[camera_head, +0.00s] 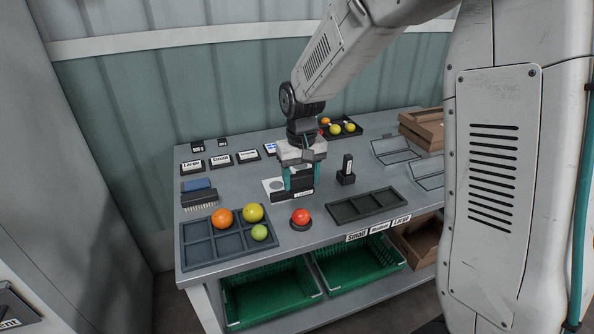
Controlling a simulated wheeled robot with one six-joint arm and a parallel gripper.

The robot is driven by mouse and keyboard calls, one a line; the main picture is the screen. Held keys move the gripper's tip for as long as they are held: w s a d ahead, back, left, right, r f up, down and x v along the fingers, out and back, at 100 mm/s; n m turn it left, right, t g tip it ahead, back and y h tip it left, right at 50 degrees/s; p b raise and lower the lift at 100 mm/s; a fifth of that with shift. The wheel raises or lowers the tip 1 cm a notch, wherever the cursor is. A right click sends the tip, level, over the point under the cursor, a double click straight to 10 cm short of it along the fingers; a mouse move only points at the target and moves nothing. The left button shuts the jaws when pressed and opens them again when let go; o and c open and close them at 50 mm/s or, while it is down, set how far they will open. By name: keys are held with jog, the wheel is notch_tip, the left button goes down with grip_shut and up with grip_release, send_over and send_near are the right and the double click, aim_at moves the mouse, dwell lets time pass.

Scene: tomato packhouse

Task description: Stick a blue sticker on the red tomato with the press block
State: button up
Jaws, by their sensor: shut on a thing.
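The red tomato (300,215) sits on a small dark round rest near the front of the table. My gripper (301,183) points down behind the tomato, its teal fingers shut on a dark block, which seems to be the press block. The fingers hide much of the block, and I cannot tell whether it touches what is below. A white sheet (268,186) lies just left of the fingers, partly covered; I cannot make out blue stickers on it. A small dark labelled piece (304,193) shows at the fingertips.
A grey compartment tray (197,250) at front left holds orange, yellow and green tomatoes. A dark upright piece (346,172) stands right of my gripper. An empty dark tray (367,206) lies at front right. A brush (199,196) lies left. Wooden crates (422,128) stand back right.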

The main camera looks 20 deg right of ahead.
jog(key=shift+f, duration=2.85)
jog(key=shift+f, duration=0.6)
jog(key=shift+r, duration=0.15)
jog(key=shift+r, duration=3.4)
